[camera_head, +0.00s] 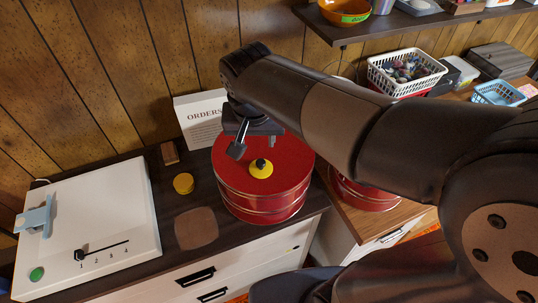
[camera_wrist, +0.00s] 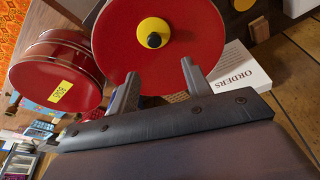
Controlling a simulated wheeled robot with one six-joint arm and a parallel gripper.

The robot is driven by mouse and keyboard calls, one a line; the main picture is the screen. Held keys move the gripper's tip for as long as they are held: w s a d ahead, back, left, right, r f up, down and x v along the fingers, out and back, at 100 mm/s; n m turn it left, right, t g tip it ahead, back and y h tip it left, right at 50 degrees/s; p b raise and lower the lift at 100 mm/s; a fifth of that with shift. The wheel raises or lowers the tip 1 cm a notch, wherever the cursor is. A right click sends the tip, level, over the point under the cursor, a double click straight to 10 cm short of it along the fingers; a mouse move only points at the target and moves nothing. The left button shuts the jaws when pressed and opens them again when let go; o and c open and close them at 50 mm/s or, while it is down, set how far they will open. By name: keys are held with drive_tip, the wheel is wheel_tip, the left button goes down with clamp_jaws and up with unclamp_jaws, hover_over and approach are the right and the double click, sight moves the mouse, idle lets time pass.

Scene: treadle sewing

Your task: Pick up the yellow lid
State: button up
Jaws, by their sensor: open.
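A round yellow lid (camera_head: 261,172) with a black knob sits on the red top of a large drum-shaped tin (camera_head: 258,205). In the wrist view the yellow lid (camera_wrist: 144,26) is near the top, on the red disc (camera_wrist: 120,50). My gripper (camera_head: 253,146) is over the tin's far left part, just behind the lid in the head view. Its two fingers (camera_wrist: 159,72) are spread apart with nothing between them, short of the lid in the wrist view. A smaller plain yellow round piece (camera_head: 183,183) lies on the dark counter left of the tin.
A white "ORDERS" box (camera_head: 203,117) stands close behind the tin. A second red tin (camera_head: 365,190) is to the right, under my arm. A white panel with a slider (camera_head: 90,235) lies at left. A brown patch (camera_head: 196,228) is on the counter.

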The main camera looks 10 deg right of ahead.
hover_over(261, 162)
drive_tip(key=f, duration=0.3)
drive_tip(key=s+a+f, duration=0.1)
drive_tip(key=shift+f, duration=0.2)
drive_tip(key=shift+s+d+p+x, duration=0.1)
drive_tip(key=shift+p+x, duration=0.05)
drive_tip(key=shift+x, duration=0.75)
drive_tip(key=shift+s+d+p+x, duration=0.1)
drive_tip(key=shift+d+p+x, duration=0.05)
drive_tip(key=shift+x, duration=0.75)
drive_tip(key=shift+s+d+p+x, duration=0.1)
drive_tip(key=shift+s+p+x, duration=0.05)
drive_tip(key=shift+x, duration=0.7)
clamp_jaws()
